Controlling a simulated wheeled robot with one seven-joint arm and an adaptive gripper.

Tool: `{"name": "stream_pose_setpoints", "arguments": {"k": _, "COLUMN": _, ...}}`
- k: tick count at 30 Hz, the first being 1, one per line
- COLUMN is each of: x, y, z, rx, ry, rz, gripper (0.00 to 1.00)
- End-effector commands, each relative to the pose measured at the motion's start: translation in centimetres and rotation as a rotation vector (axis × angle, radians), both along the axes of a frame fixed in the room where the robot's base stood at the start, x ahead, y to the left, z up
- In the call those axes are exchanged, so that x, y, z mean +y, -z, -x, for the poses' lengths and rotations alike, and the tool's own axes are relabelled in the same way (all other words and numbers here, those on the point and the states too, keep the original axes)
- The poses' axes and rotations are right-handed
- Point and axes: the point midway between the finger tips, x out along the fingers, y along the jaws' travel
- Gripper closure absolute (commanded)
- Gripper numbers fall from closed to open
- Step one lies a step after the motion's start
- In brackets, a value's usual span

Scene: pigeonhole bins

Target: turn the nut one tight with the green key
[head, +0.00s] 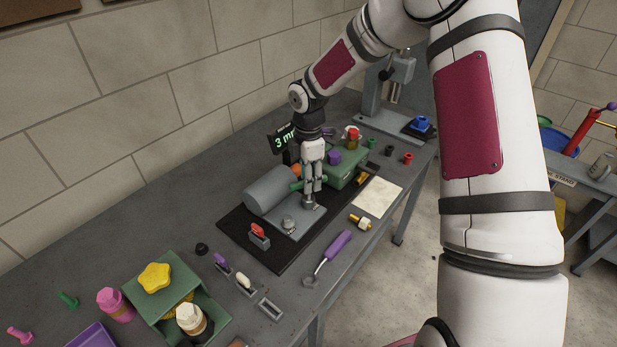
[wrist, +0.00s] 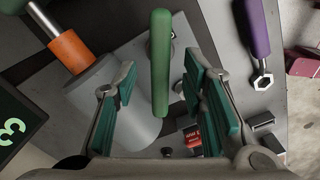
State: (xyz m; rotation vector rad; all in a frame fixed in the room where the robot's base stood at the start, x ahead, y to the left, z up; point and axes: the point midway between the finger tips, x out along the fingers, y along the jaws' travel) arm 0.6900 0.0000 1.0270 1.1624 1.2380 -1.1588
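The green key (wrist: 160,62) stands out as a long green handle between my gripper's fingers in the wrist view. In the head view, a small part of the green key (head: 296,186) shows beside the fingers. My gripper (head: 313,190) points down over the grey plate. In the wrist view my gripper (wrist: 158,105) is open, with teal pads on both sides of the handle and visible gaps. A grey nut-like fitting (head: 289,222) sits on the plate's near part. Another fitting under my gripper is mostly hidden, so I cannot tell whether the key is seated on it.
A grey cylinder (head: 268,189) lies beside the plate. A red piece (head: 257,230) stands in a holder on the black mat (head: 284,259). A purple-handled wrench (head: 336,245) lies nearer the bench edge. A green box (head: 345,170) and a lit display (head: 284,138) stand behind.

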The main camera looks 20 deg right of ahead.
Motion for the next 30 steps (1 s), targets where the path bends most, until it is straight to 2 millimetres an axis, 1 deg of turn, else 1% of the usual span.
{"name": "stream_pose_setpoints", "arguments": {"k": 15, "x": 0.0, "y": -4.5, "z": 0.0, "rx": -0.002, "ry": 0.0, "rz": 0.001, "gripper": 0.62}}
{"name": "stream_pose_setpoints", "arguments": {"k": 26, "x": 0.0, "y": -4.8, "z": 0.0, "rx": -0.001, "ry": 0.0, "rz": 0.0, "gripper": 0.62}}
{"name": "stream_pose_setpoints", "arguments": {"k": 30, "x": 0.0, "y": -5.8, "z": 0.0, "rx": -0.003, "ry": 0.001, "rz": 0.001, "gripper": 0.62}}
